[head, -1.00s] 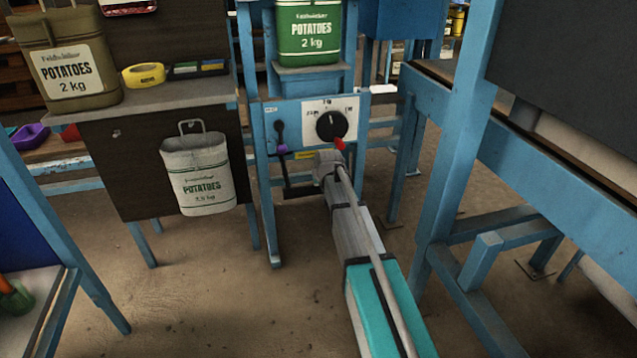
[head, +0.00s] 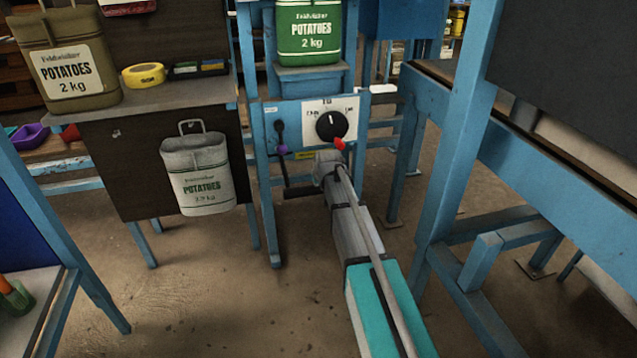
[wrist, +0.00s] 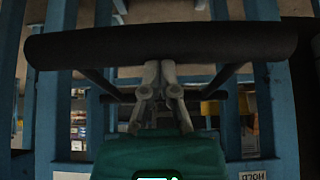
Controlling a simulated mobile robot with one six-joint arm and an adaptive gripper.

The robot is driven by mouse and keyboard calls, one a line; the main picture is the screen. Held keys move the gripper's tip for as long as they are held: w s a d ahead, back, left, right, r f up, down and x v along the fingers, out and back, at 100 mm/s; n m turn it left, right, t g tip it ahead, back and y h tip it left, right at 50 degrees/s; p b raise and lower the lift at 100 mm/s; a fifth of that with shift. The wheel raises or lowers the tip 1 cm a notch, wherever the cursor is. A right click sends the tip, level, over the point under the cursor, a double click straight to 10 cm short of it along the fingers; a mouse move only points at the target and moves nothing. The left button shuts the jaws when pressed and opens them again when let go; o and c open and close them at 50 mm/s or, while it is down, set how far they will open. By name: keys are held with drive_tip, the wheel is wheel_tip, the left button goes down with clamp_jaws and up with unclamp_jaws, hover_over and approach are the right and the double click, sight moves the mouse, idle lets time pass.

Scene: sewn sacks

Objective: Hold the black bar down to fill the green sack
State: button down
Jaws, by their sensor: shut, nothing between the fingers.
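The green potato sack (head: 308,30), marked 2 kg, stands upright high on the blue frame, its top cut off by the picture edge. The black bar (head: 299,191) sits low on that frame, its right part hidden behind my arm. In the wrist view the black bar (wrist: 85,46) runs right across the picture. My gripper (wrist: 160,66) is shut and empty, its fingertips at the middle of the bar. They appear to meet it, but I cannot tell how firmly. In the head view my arm hides the fingers.
A panel with a black dial (head: 331,125) and a purple-knobbed lever (head: 281,136) sits above the bar. A white sack (head: 198,175) hangs left. A brown sack (head: 66,65) and yellow tape (head: 144,75) are on the left bench. Blue posts (head: 463,130) stand close on the right.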

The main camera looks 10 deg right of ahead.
drive_tip(key=shift+s+d, duration=0.15)
drive_tip(key=shift+s, duration=0.4)
drive_tip(key=p+v, duration=1.1)
drive_tip(key=v, duration=0.1)
drive_tip(key=shift+w+r, duration=0.25)
drive_tip(key=shift+r, duration=0.25)
drive_tip(key=s+f+m+g, duration=0.15)
drive_tip(key=s+g, duration=0.25)
drive_tip(key=s, duration=1)
drive_tip(key=s+f+n+g, duration=0.1)
drive_tip(key=s+f+g, duration=0.15)
drive_tip(key=s, duration=1.05)
wheel_tip(320, 180, up, 39)
drive_tip(key=p, duration=3.8)
drive_tip(key=shift+w+f+h, duration=0.15)
drive_tip(key=shift+w+h, duration=0.1)
drive_tip(key=shift+h, duration=0.05)
drive_tip(key=shift+m+g, duration=0.25)
